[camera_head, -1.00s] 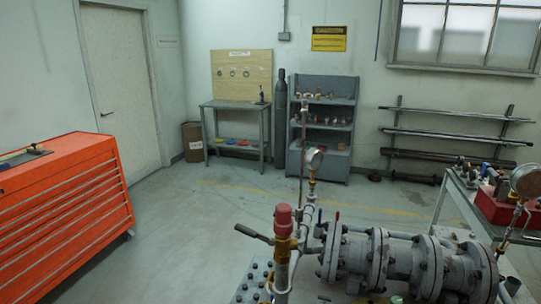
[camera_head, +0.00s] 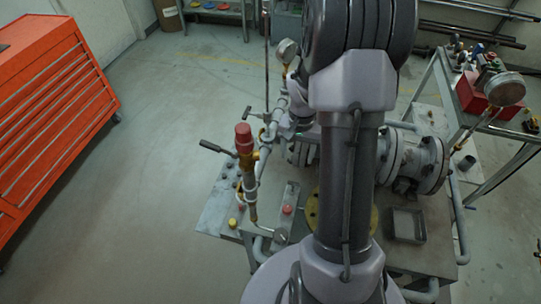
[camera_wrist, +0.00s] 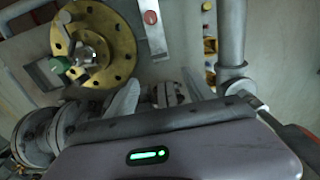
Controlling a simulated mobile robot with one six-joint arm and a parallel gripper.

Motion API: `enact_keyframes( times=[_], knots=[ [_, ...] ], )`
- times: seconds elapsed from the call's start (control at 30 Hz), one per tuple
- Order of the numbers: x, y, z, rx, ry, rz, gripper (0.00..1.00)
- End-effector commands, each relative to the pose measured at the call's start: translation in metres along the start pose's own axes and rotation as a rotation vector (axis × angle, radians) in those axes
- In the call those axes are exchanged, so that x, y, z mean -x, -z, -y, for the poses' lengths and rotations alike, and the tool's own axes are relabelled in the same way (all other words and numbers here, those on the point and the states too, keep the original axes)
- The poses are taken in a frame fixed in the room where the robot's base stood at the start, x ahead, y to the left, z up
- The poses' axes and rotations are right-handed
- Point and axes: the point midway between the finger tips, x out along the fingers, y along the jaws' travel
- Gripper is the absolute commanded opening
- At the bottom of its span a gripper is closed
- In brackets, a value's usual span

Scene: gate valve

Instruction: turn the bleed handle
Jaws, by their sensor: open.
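A dark lever handle (camera_head: 217,148) sticks out to the left of a red-capped brass valve (camera_head: 244,145) in the head view; I take it as the bleed handle but cannot be sure. It is apart from my arm. In the wrist view my gripper (camera_wrist: 162,92) has its two pale fingers spread apart, with grey pipework beyond the gap. I cannot make out the bleed handle there. In the head view my arm hides the gripper and part of the valve body.
A pressure gauge (camera_head: 287,50) stands behind the valve, left of my arm. The flanged pipe (camera_head: 425,160) lies right of my arm, with a small grey tray (camera_head: 407,225) in front. A red tool chest (camera_head: 50,115) stands left. Open floor lies between.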

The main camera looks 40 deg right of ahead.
Motion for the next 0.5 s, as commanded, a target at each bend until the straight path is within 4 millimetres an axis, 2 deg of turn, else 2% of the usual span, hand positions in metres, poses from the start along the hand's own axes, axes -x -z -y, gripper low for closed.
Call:
enact_keyframes(
  times=[0.3,0.5],
  knots=[
    [-0.097,-0.003,0.001,0.002,-0.001,0.005,0.62],
    [-0.143,-0.003,0.001,0.002,0.0,0.003,0.62]
  ],
)
